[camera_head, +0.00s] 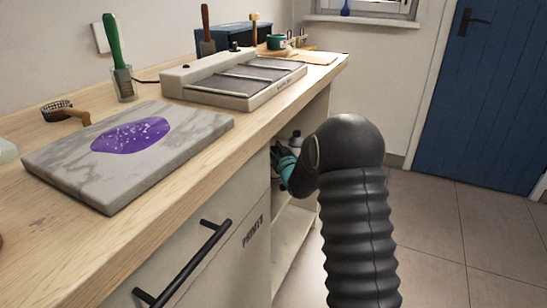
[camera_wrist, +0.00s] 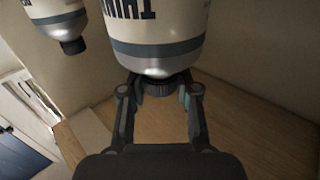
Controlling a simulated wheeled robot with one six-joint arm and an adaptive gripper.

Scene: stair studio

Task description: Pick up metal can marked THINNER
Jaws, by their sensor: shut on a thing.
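The metal can marked THINNER (camera_wrist: 155,32) fills the top middle of the wrist view, cream with a grey-green band and upside-down lettering, partly cut off. Its dark ribbed cap (camera_wrist: 158,89) is between the fingertips of my gripper (camera_wrist: 160,96), which is shut on it. In the head view my gripper (camera_head: 280,156) reaches into the open shelf space under the workbench. The can's body cannot be made out clearly there.
A similar can with a dark cap (camera_wrist: 73,46) is at the upper left of the wrist view. Shelf walls are close. The workbench (camera_head: 180,185) carries a marble slab (camera_head: 60,160) and a grey machine (camera_head: 240,98). Tiled floor (camera_head: 450,230) is clear towards the blue door (camera_head: 495,110).

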